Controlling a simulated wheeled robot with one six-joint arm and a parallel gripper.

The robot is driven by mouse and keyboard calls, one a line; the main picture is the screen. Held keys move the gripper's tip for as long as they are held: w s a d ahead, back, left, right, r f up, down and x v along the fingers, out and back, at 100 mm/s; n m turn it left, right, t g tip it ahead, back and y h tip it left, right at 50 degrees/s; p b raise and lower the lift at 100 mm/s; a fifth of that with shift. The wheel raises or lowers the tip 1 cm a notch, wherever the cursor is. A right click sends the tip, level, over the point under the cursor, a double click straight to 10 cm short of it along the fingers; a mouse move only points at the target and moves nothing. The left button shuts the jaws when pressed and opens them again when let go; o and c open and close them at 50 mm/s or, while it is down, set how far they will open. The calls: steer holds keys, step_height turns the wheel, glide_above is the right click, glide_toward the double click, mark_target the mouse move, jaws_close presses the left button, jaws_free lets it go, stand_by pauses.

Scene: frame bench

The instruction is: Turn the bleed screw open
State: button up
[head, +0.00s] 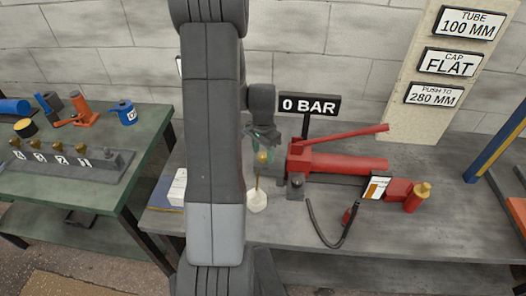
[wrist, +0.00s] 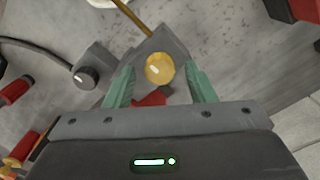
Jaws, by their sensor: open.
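A round brass knob (wrist: 160,68), which looks like the bleed screw, sits on a grey block (wrist: 172,42) in the wrist view. It also shows in the head view (head: 263,157), left of the red pump (head: 340,163). My gripper (wrist: 160,78) is open, with one teal finger on each side of the knob and a gap on both sides. In the head view my gripper (head: 262,138) is just above the knob, partly hidden by my arm. I cannot tell how far the fingertips reach down past it. A thin brass rod (wrist: 133,19) runs from the block to a white vessel (head: 257,202).
A dark round knob (wrist: 86,77) on a second grey block is close by, with a black hose (wrist: 40,47). A sign (head: 310,105) reads 0 BAR. The red pump handle (head: 345,135) slants up to the right. The bench's front (head: 390,240) is mostly clear.

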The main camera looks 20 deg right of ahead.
steer(key=shift+f, duration=0.25)
steer(key=c, duration=1)
steer(key=shift+o, duration=0.2)
